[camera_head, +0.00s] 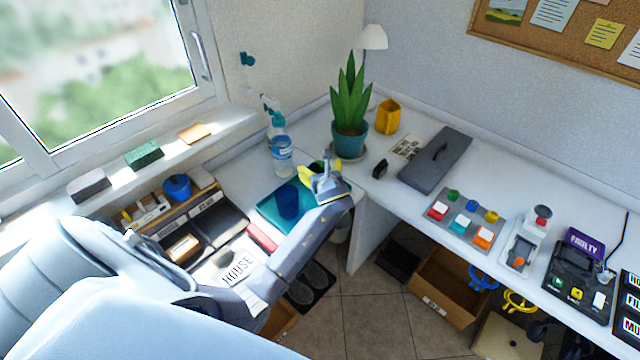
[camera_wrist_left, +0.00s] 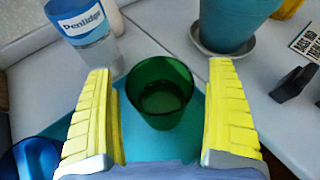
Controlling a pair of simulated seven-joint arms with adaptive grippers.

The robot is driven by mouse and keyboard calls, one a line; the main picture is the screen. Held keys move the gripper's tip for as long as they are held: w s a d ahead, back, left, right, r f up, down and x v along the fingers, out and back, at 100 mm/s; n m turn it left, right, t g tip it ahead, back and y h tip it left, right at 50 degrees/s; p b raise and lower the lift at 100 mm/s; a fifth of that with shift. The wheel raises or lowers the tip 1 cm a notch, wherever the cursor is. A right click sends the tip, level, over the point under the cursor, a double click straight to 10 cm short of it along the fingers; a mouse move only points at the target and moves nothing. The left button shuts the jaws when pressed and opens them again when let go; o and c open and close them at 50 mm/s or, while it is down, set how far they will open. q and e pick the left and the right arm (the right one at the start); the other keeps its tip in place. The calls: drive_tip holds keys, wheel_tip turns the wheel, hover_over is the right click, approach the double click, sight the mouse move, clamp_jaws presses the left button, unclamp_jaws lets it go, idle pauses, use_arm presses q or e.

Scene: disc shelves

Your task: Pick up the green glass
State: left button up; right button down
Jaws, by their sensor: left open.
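The green glass (camera_wrist_left: 160,92) stands upright in the left wrist view, between the two yellow fingers of my left gripper (camera_wrist_left: 160,70), with gaps on both sides. In the head view the glass (camera_head: 316,166) is mostly hidden behind my left gripper (camera_head: 322,170), with only a bit of dark green showing. The left gripper is open, its fingers reaching forward on either side of the glass without visible contact. My right gripper is not in view.
A blue cup (camera_head: 288,201) stands on a teal mat (camera_head: 268,212) close to the gripper. A spray bottle (camera_head: 281,158) and a potted plant (camera_head: 350,140) stand behind the glass. Desk trays (camera_head: 216,222) lie left; a dark flat case (camera_head: 436,158) lies right.

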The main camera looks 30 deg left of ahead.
use_arm(q)
drive_tip(key=c, duration=1.7)
drive_tip(key=shift+r, duration=0.25)
wheel_tip(320, 180, up, 19)
drive_tip(key=shift+r, duration=0.15)
idle(0.8)
